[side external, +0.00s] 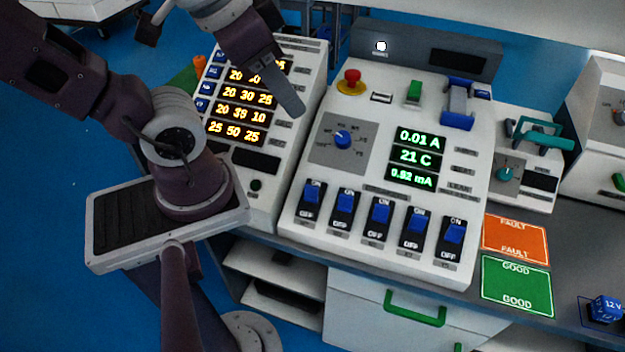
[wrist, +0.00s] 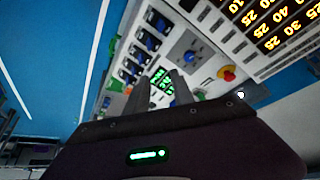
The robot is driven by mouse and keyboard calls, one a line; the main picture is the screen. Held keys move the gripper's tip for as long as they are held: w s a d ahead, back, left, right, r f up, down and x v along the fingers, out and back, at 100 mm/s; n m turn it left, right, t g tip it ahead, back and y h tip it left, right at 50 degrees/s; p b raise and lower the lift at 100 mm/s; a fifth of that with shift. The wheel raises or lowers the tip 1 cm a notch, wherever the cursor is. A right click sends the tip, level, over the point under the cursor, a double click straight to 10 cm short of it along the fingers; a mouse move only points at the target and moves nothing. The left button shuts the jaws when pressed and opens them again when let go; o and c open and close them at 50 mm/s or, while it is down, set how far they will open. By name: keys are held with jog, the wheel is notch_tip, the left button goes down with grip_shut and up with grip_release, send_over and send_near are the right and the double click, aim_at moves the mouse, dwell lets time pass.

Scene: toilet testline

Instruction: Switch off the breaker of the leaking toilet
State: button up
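The white test console (side external: 470,215) carries a front row of several blue breaker switches marked ON above and OFF below. The leftmost (side external: 312,193) and rightmost (side external: 454,233) end the row; all levers look set toward ON. The row also shows in the wrist view (wrist: 132,68). The labels under them are too small to read. The green display (side external: 415,158) reads 0.01 A, 21 C and about 0.92 mA. No toilet is in view. My gripper (side external: 292,108) is above the console's left edge, empty. In the wrist view its fingers (wrist: 159,76) are apart, with the display showing between them.
A rotary knob (side external: 342,139) and a red emergency button (side external: 351,79) sit behind the breakers. A panel with yellow numbers (side external: 300,60) stands to the left. Orange FAULT (side external: 514,239) and green GOOD (side external: 517,284) cards lie at right, near a blue 12 V block (side external: 606,308).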

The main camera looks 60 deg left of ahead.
jog(key=w+g, duration=0.1)
jog(key=w+a+f+m+g, duration=0.1)
jog(key=w+f+m, duration=0.1)
jog(key=shift+w+a+g+y, duration=0.2)
jog(key=shift+a+g+y, duration=0.1)
jog(key=shift+a+g, duration=0.1)
grip_shut()
jog(key=w+a+f+m+g+h, duration=0.2)
jog(key=w+f+m+g, duration=0.1)
jog(key=f, duration=0.2)
jog(key=w+a+f+m+g+h, duration=0.2)
jog(key=w+a+f+m, duration=0.1)
jog(key=f, duration=0.3)
jog(key=shift+w+a+m+g, duration=0.25)
jog(key=shift+w+m+g, duration=0.05)
jog(key=shift+m+g, duration=0.1)
jog(key=shift+f, duration=0.1)
